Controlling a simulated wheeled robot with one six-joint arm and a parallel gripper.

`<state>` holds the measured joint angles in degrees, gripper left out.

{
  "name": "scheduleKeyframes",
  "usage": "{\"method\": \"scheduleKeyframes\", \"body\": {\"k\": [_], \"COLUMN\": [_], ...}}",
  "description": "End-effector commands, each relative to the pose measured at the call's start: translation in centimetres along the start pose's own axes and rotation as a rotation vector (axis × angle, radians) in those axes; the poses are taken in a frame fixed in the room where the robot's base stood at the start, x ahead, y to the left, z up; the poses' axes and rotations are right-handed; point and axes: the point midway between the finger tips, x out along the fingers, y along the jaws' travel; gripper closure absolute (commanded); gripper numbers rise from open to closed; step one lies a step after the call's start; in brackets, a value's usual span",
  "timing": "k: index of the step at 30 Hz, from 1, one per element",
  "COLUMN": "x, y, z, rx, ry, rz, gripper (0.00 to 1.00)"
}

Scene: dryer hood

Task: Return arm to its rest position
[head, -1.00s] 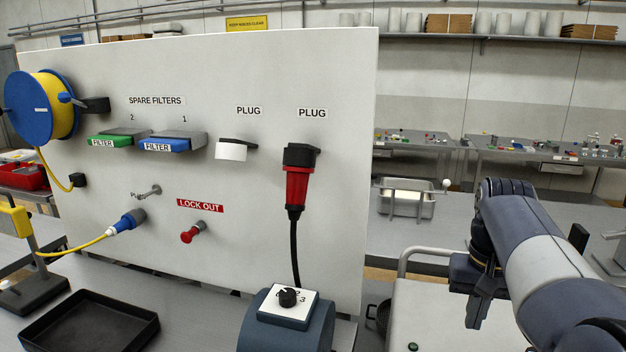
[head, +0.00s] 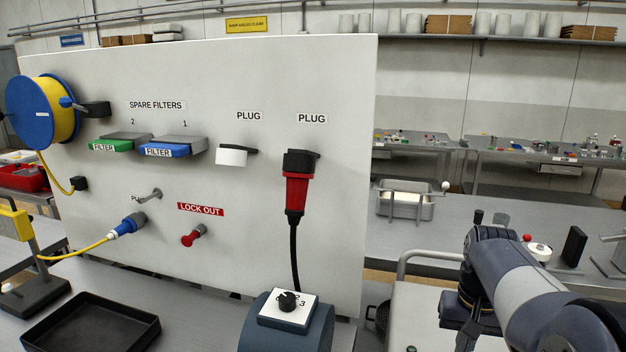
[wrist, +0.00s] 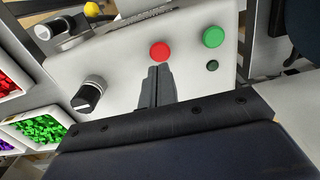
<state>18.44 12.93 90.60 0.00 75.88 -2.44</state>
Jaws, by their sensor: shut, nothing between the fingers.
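My arm (head: 510,290) is at the right of the head view, folded low over the pale surface beside the white panel. My gripper (wrist: 157,78) is in the wrist view, its two dark fingers together with nothing between them. The fingertips appear just below a red button (wrist: 160,51) on a light grey control box (wrist: 125,60); I cannot tell how far apart they are. A green button (wrist: 213,37) and a black knob (wrist: 88,95) are on the same box. The gripper's fingers cannot be made out in the head view.
The white panel (head: 350,200) carries a red plug (head: 296,190), a blue plug (head: 128,225) and a red lock-out knob (head: 193,237). A black tray (head: 90,325) lies at front left. Bins of red (wrist: 8,82) and green pieces (wrist: 40,129) show in the wrist view. A metal rail (head: 430,257) stands near my arm.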

Motion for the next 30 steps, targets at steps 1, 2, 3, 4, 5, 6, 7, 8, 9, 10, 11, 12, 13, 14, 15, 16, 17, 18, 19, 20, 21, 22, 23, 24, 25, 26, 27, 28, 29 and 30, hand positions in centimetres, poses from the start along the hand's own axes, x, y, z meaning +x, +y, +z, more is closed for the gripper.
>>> {"method": "scheduleKeyframes", "body": {"k": [1,2,3,4,5,6,7,8,9,10,11,12,13,14,15,16,17,18,19,20,21,22,23,24,25,26,27,28,29,30], "x": [-0.6,-0.6,-0.5,-0.5,-1.1,-1.9,-2.3,-2.8,-3.6,-4.2,-4.8,-5.6,-6.2,-6.8,-7.6,-8.1,-8.3,-7.0,-6.3,-5.7,-5.0,-4.4,-3.8,-3.0,-2.4,-1.8,-1.0,-0.4,0.2,0.6], "y": [-0.1,-0.1,-0.2,-0.2,-0.2,-0.3,-0.2,-0.2,-0.2,-0.2,-0.2,-0.2,-0.2,-0.2,-0.2,-0.2,-0.2,-0.2,-0.2,-0.2,-0.2,-0.2,-0.2,-0.2,-0.2,-0.2,-0.2,-0.2,-0.2,-0.2], "z": [-0.1,-0.1,-0.2,-0.2,-0.3,-0.4,-0.5,-0.4,-0.4,-0.5,-0.4,-0.4,-0.5,-0.4,-0.5,-0.4,-0.4,-0.2,-0.2,-0.2,-0.2,-0.2,-0.2,-0.2,-0.2,-0.2,-0.2,-0.2,-0.2,-0.2], "rx": [-0.001,-0.001,-0.001,-0.001,-0.001,-0.001,-0.001,-0.001,-0.001,-0.001,-0.001,-0.001,-0.001,-0.001,-0.001,-0.001,-0.001,-0.001,-0.001,-0.001,-0.001,-0.001,-0.001,-0.001,-0.001,-0.001,-0.001,-0.001,-0.001,0.0], "ry": [0.003,0.005,0.01,0.011,0.019,0.023,0.023,0.022,0.023,0.022,0.022,0.022,0.022,0.021,0.021,0.02,0.018,0.01,0.01,0.009,0.01,0.011,0.01,0.01,0.01,0.01,0.01,0.011,0.01,0.015], "rz": [0.0,0.0,0.0,0.0,0.001,0.001,0.001,0.001,0.001,0.001,0.001,0.001,0.001,0.001,0.001,0.001,0.001,0.0,0.0,0.0,0.0,0.0,0.0,0.0,0.0,0.0,0.0,0.0,0.0,0.001], "gripper": [1.0,1.0,1.0,1.0,1.0,1.0,1.0,1.0,1.0,1.0,1.0,1.0,1.0,1.0,1.0,1.0,1.0,1.0,1.0,1.0,1.0,1.0,1.0,1.0,1.0,1.0,1.0,1.0,1.0,1.0]}}
